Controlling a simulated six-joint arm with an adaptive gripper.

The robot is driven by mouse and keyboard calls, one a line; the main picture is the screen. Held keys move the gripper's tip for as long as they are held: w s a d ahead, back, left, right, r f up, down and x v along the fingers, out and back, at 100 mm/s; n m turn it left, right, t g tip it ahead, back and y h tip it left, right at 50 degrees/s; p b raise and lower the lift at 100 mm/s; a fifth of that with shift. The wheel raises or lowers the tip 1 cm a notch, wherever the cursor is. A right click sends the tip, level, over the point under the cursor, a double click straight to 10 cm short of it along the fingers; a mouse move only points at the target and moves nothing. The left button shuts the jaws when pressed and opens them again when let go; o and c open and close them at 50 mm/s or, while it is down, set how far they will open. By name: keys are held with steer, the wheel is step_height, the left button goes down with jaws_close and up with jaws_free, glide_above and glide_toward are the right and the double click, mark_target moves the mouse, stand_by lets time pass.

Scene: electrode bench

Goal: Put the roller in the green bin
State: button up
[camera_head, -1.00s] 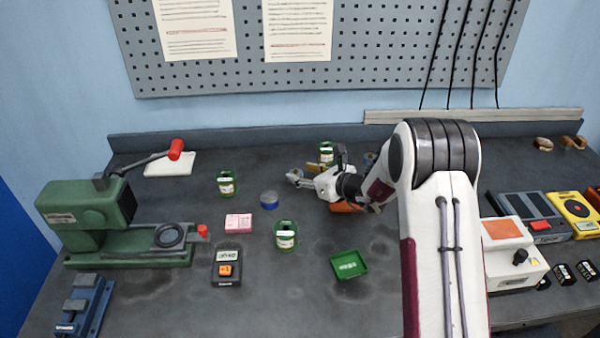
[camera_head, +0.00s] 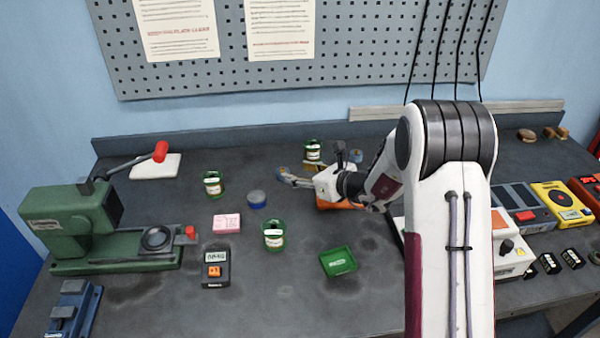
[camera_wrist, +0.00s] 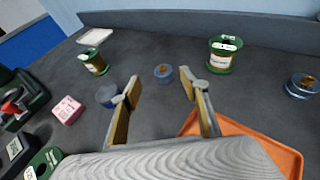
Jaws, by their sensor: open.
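The green bin (camera_head: 338,261) is a small shallow open tray at the middle front of the bench. I cannot be sure which thing is the roller. A small blue-grey round piece with a tan top (camera_wrist: 163,72) stands ahead of my gripper, between the lines of its fingers in the wrist view; it also shows near the fingertips in the head view (camera_head: 282,172). A similar piece (camera_wrist: 303,85) stands at the right. My gripper (camera_wrist: 158,82) is open and empty, its tan-padded fingers apart. It also shows low over the back middle of the bench (camera_head: 290,179).
An orange tray (camera_wrist: 250,130) lies under my gripper's right side. A green press (camera_head: 75,220) is at left, instruments (camera_head: 520,200) at right.

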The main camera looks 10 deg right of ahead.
steer(key=shift+a, duration=0.1)
stand_by(0.3)
steer(key=shift+s+a+r, duration=0.1)
steer(key=shift+s+r, duration=0.05)
steer(key=shift+r, duration=0.2)
steer(key=s+a+r+n+g, duration=0.2)
steer(key=s+r+n, duration=0.3)
steer(key=s, duration=0.3)
steer(key=s+a+r+n+g+y, duration=0.1)
steer(key=s+a+r+n+g, duration=0.15)
steer(key=s+r+n, duration=0.35)
steer(key=s+a+r+n+g, duration=0.1)
steer(key=s+a+r+n, duration=0.3)
steer(key=s, duration=0.5)
steer(key=s+d+n+h, duration=0.4)
steer(key=s+d+n, duration=0.3)
steer(key=s, duration=0.4)
steer(key=s+d+n+h, duration=0.4)
steer(key=s+d+n, duration=0.2)
steer(key=s+d, duration=0.3)
steer(key=s, duration=0.3)
steer(key=shift+s+d+n+h, duration=0.15)
steer(key=shift+d+n+h, duration=0.05)
steer(key=shift+n+h, duration=0.2)
steer(key=shift+o, duration=0.4)
steer(key=shift+r, duration=0.15)
